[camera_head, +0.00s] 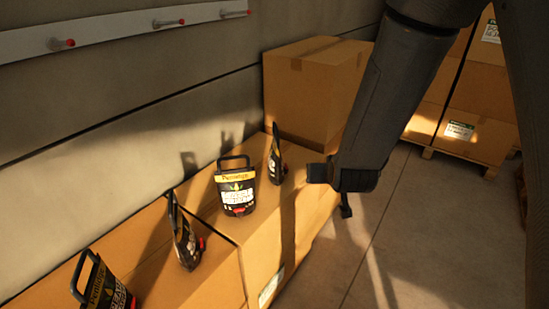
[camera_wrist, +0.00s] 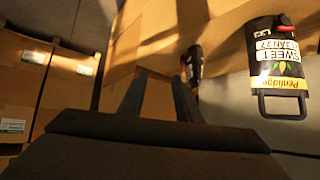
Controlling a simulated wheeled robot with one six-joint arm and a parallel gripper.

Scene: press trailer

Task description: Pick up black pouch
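Several black pouches with loop handles stand upright in a row on cardboard boxes in the head view. One black pouch (camera_head: 276,161) is seen nearly edge-on at the far end, closest to my gripper (camera_head: 326,180). A second pouch (camera_head: 237,192) faces the camera with a yellow band and white label. A third pouch (camera_head: 184,238) is edge-on, and a fourth pouch (camera_head: 105,290) is cut off at lower left. In the wrist view my gripper (camera_wrist: 158,80) has its fingers apart and empty. An edge-on pouch (camera_wrist: 192,66) is just beyond the right finger, and a labelled pouch (camera_wrist: 276,62) is at right.
A large cardboard box (camera_head: 315,90) stands behind the row against the grey wall (camera_head: 130,120). A rail with red-tipped pegs (camera_head: 120,30) runs along the wall. Stacked boxes (camera_head: 475,115) sit on a pallet at right. The floor (camera_head: 400,255) between is clear.

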